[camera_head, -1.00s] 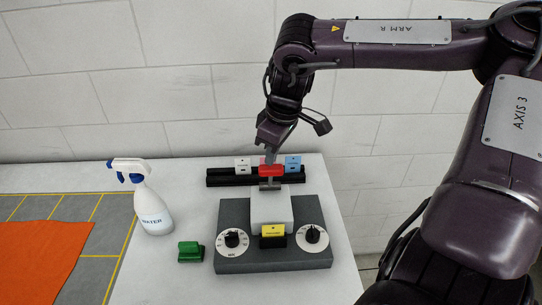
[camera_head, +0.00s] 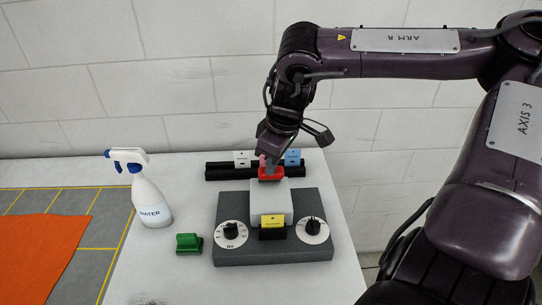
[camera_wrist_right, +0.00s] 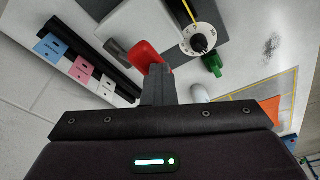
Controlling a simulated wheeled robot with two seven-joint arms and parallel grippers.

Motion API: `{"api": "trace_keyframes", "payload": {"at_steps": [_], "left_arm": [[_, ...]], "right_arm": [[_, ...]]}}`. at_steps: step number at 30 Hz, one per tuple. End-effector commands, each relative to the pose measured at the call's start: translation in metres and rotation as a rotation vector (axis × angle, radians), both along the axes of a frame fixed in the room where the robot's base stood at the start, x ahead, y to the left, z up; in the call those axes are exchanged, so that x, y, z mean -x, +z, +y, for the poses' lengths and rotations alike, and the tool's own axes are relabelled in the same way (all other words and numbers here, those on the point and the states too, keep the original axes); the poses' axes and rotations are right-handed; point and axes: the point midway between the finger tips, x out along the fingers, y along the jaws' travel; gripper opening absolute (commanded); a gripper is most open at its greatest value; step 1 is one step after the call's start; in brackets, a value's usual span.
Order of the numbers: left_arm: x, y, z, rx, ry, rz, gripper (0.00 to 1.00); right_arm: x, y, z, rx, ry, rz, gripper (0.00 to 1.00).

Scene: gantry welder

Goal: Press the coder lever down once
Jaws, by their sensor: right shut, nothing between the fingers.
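The coder (camera_head: 230,256) is a grey base with a light raised block (camera_head: 270,201), two white dials and a red lever handle (camera_head: 270,174) at its back. The handle sits low, close to the block's back edge. My right gripper (camera_head: 268,162) is shut and empty, pointing down with its fingertips at the handle and seeming to touch it. In the right wrist view, the shut fingers (camera_wrist_right: 157,86) lie over the red handle (camera_wrist_right: 146,54) and hide part of it. My left gripper is not in view.
A black rack (camera_head: 222,173) with white, pink and blue cards stands behind the coder. A yellow card (camera_head: 272,221) stands in a holder at its front.

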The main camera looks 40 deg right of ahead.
Motion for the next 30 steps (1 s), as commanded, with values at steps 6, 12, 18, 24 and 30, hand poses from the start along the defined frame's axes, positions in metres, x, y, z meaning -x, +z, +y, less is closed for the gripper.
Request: {"api": "trace_keyframes", "payload": {"at_steps": [6, 12, 18, 24, 30], "left_arm": [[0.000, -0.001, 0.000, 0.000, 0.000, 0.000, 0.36], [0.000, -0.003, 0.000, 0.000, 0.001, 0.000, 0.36], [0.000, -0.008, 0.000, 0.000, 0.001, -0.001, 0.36], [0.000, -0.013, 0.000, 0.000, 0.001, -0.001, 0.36], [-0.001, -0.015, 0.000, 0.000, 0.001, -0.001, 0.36]], "right_arm": [[0.000, -0.005, -0.004, 0.006, -0.008, 0.003, 0.00], [0.001, -0.007, -0.003, 0.005, -0.008, 0.003, 0.00], [0.005, -0.014, 0.001, 0.006, -0.008, 0.003, 0.00], [0.011, -0.021, 0.005, 0.006, -0.009, 0.003, 0.00], [0.014, -0.025, 0.008, 0.005, -0.010, 0.003, 0.00]]}}
